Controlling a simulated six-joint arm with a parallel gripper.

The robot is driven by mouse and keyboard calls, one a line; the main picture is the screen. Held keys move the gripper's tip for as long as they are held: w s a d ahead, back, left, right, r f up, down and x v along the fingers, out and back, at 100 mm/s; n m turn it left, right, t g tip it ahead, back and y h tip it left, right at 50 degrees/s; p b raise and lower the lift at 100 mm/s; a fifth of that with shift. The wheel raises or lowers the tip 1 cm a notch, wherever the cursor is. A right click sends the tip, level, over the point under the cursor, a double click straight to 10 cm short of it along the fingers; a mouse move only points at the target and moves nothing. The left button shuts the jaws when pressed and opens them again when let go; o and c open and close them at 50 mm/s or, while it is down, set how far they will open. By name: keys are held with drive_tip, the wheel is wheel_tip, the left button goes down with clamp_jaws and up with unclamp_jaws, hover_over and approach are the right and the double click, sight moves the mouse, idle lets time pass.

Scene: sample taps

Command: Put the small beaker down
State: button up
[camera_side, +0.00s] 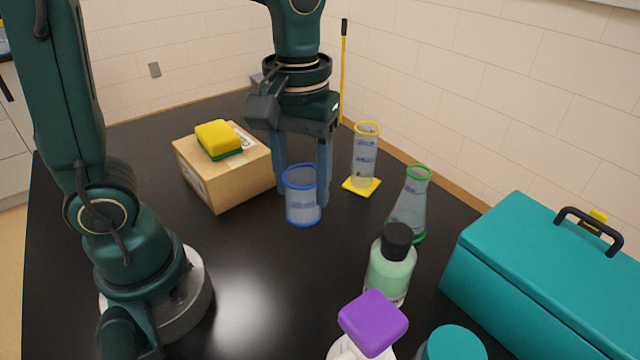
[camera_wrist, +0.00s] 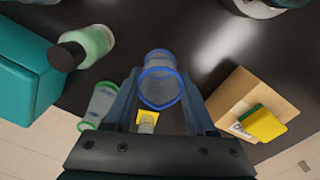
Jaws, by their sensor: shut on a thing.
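The small beaker (camera_side: 303,204) is clear with a blue rim and a blue band, and stands upright near the middle of the black table. My gripper (camera_side: 303,198) points down, with one finger on each side of the beaker, and is shut on it. In the wrist view the beaker (camera_wrist: 160,82) sits between the two fingertips (camera_wrist: 160,90). Its bottom looks at or very near the table top; I cannot tell whether it touches.
A cardboard box (camera_side: 225,180) with a yellow-green sponge (camera_side: 218,139) is on the left. To the right stand a yellow-rimmed cylinder (camera_side: 366,155), a green-rimmed flask (camera_side: 409,205), a green bottle (camera_side: 390,268) and a teal case (camera_side: 550,260).

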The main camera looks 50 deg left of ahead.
drive_tip(key=shift+w+a+r, duration=0.1)
drive_tip(key=shift+a+r, duration=0.05)
drive_tip(key=shift+a, duration=0.25)
drive_tip(key=w+a+r+m, duration=0.3)
drive_tip(key=a+m, duration=0.2)
drive_tip(key=m, duration=0.1)
drive_tip(key=shift+w+a+r, duration=0.15)
drive_tip(key=shift+a, duration=0.1)
drive_tip(key=s+d+f+n, duration=0.1)
drive_tip(key=n, duration=0.1)
drive_tip(key=s+d+f+n, duration=0.1)
drive_tip(key=d+n, duration=0.1)
drive_tip(key=s+d+f+n, duration=0.1)
drive_tip(key=d+n, duration=0.1)
drive_tip(key=shift+f, duration=0.1)
drive_tip(key=shift+s+d, duration=0.2)
drive_tip(key=shift+d, duration=0.1)
